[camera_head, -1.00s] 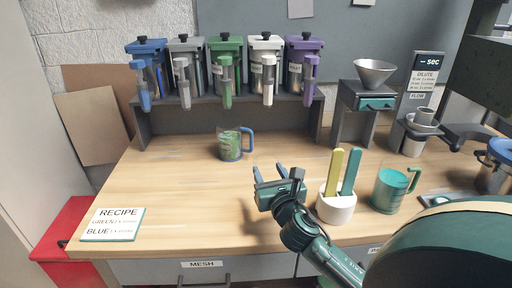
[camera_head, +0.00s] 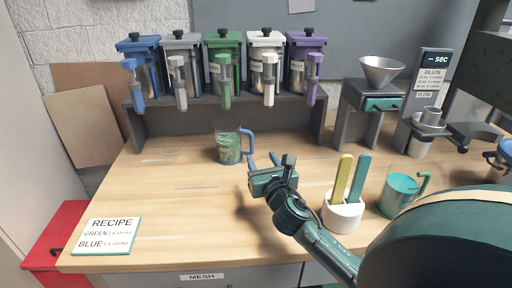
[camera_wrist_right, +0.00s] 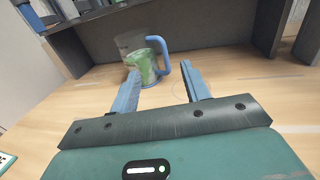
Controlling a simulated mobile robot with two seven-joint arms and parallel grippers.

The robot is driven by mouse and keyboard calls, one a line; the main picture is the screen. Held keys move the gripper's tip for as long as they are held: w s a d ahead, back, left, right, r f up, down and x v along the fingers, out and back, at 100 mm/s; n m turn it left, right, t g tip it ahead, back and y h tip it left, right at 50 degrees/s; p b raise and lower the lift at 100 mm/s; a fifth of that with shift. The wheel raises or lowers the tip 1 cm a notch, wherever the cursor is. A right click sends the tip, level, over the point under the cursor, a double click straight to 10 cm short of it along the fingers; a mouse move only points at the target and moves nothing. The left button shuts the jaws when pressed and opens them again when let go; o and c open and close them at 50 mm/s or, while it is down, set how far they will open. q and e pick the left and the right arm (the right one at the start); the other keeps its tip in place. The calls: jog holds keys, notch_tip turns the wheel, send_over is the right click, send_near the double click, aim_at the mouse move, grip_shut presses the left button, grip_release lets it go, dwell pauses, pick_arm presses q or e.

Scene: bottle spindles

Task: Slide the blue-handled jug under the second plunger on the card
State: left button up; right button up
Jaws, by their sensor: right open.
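The blue-handled jug (camera_head: 228,147) is clear with green inside and stands upright on the table, in front of the dispenser shelf. Its handle faces right. My right gripper (camera_head: 262,160) is open and empty, just right of and nearer than the jug. In the right wrist view the jug (camera_wrist_right: 142,62) shows beyond the two fingers (camera_wrist_right: 160,74), which look apart from it. The recipe card (camera_head: 106,236) lists GREEN, then BLUE. The blue plunger (camera_head: 134,82) hangs at the far left of the shelf, the green plunger (camera_head: 223,82) in the middle. My left gripper is out of view.
Grey, white and purple dispensers share the shelf (camera_head: 170,111). A white cup (camera_head: 343,214) with yellow and teal sticks and a teal jug (camera_head: 398,194) stand right of my arm. A funnel stand (camera_head: 366,110) is at back right. The table left of the jug is clear.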

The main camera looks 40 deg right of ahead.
aim_at(252, 140)
jog(key=x, duration=1.1)
jog(key=shift+c, duration=0.6)
grip_shut()
